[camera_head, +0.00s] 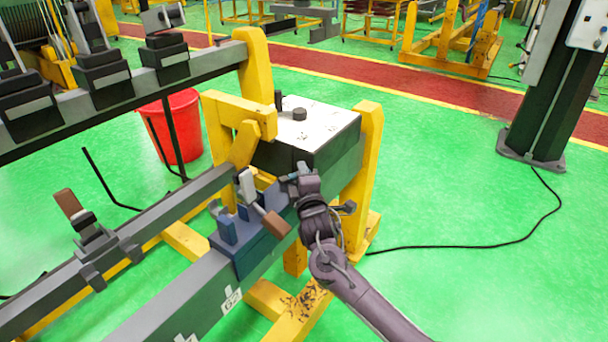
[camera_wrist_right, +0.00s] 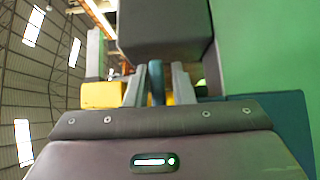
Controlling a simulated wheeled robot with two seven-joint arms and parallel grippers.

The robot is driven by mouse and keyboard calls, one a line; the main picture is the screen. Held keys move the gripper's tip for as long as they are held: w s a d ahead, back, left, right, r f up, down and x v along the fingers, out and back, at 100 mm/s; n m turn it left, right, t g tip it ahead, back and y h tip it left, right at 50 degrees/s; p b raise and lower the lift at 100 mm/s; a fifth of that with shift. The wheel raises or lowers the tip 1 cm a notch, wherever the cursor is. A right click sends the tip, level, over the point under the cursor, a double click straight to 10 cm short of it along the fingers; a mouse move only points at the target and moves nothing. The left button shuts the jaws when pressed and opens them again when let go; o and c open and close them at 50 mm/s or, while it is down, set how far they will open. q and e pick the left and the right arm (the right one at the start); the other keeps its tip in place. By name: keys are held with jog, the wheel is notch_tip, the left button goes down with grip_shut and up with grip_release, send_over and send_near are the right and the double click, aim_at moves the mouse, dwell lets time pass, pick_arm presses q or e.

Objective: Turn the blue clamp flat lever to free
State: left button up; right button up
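The blue clamp (camera_head: 243,248) sits on the grey beam in the head view. It has upright blue jaws and a light grey lever piece (camera_head: 247,186) on top. A brown lever grip (camera_head: 276,224) slopes down to the right. My right gripper (camera_head: 291,184) is just right of the clamp, near its upper blue part. In the right wrist view its two grey fingers (camera_wrist_right: 158,86) stand apart. A narrow blue upright part (camera_wrist_right: 156,82) shows between them, with small gaps at its sides; I cannot tell whether they touch it. My left gripper is out of view.
A dark box with a white top (camera_head: 318,118) stands right behind my right gripper. Yellow posts (camera_head: 366,150) flank it. Another clamp with a brown grip (camera_head: 68,204) sits on the left rail. A red bucket (camera_head: 172,128) stands behind.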

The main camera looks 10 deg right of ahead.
jog(key=s, duration=0.7)
jog(key=shift+s, duration=0.4)
